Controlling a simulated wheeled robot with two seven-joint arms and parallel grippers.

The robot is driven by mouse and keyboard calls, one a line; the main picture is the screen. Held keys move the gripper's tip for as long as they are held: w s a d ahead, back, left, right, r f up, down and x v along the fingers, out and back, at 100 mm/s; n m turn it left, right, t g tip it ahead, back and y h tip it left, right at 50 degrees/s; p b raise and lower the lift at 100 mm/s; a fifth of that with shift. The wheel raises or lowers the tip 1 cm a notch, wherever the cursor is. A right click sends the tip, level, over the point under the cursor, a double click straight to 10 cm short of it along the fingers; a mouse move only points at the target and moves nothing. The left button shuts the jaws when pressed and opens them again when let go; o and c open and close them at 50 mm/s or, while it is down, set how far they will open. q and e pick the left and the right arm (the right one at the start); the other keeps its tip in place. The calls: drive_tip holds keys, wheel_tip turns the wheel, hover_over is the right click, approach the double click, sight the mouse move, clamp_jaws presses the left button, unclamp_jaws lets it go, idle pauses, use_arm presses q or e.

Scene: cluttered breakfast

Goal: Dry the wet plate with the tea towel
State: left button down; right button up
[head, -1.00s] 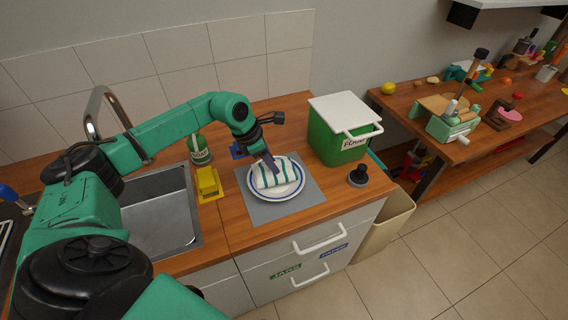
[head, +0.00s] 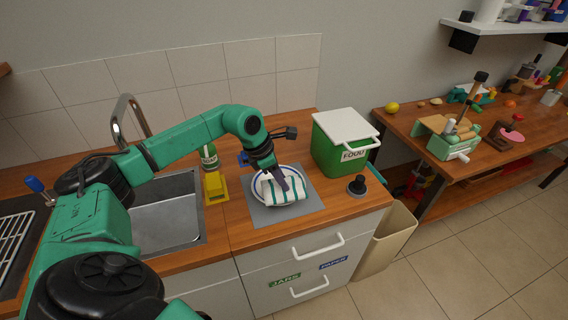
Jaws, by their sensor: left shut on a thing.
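A white plate with a blue rim (head: 257,194) lies on a grey mat (head: 262,215) on the wooden counter, right of the sink. The tea towel (head: 291,194), white with green stripes, lies folded over the plate and covers much of it. My left gripper (head: 281,185) points down onto the towel and is shut on it, over the plate. The fingertips are partly hidden against the cloth. My right gripper is not in view.
A green food bin with a white lid (head: 343,142) and a small black knobbed object (head: 357,186) stand right of the mat. A yellow object (head: 215,188) and a green bottle (head: 208,157) stand left of it, beside the sink (head: 165,215).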

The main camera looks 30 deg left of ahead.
use_arm(q)
drive_tip(key=shift+w+a+r+p, duration=0.15)
drive_tip(key=shift+r+p, duration=0.1)
drive_tip(key=shift+r, duration=0.2)
drive_tip(key=shift+a+r+p, duration=0.1)
drive_tip(key=shift+r+p, duration=0.1)
drive_tip(key=shift+r, duration=0.2)
drive_tip(key=shift+d+r+p, duration=0.15)
drive_tip(key=shift+r+p, duration=0.9)
drive_tip(key=shift+r, duration=0.8)
drive_tip(key=shift+f, duration=0.1)
